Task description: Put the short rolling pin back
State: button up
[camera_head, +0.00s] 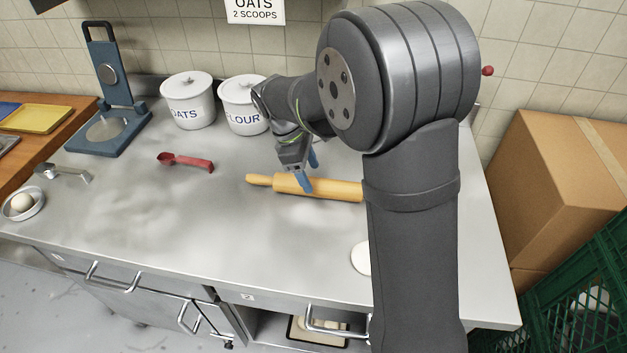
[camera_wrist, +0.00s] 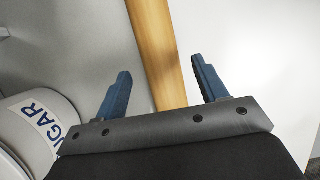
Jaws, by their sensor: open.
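The wooden rolling pin (camera_head: 340,188) lies flat on the steel counter, with one handle pointing left; my arm hides its right end in the head view. My gripper (camera_head: 309,172) is at the pin's left-middle part, with its blue fingers pointing down. In the wrist view, the pin (camera_wrist: 155,45) runs between the two spread fingers of my gripper (camera_wrist: 164,88). The gripper is open and not closed on the pin. I cannot tell whether a finger touches it.
White OATS (camera_head: 187,100) and FLOUR (camera_head: 241,105) canisters stand behind; a SUGAR canister (camera_wrist: 35,130) shows in the wrist view. A red scoop (camera_head: 186,161) and blue scale (camera_head: 108,95) are left. A pale round thing (camera_head: 360,258) is partly hidden. A tray (camera_head: 318,331) shows below the counter.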

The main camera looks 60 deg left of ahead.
aim_at(313, 180)
jog(key=v, duration=0.8)
jog(key=x, duration=1.2)
jog(key=shift+s, duration=0.1)
jog(key=shift+r, duration=1.9)
jog(key=shift+f, duration=0.15)
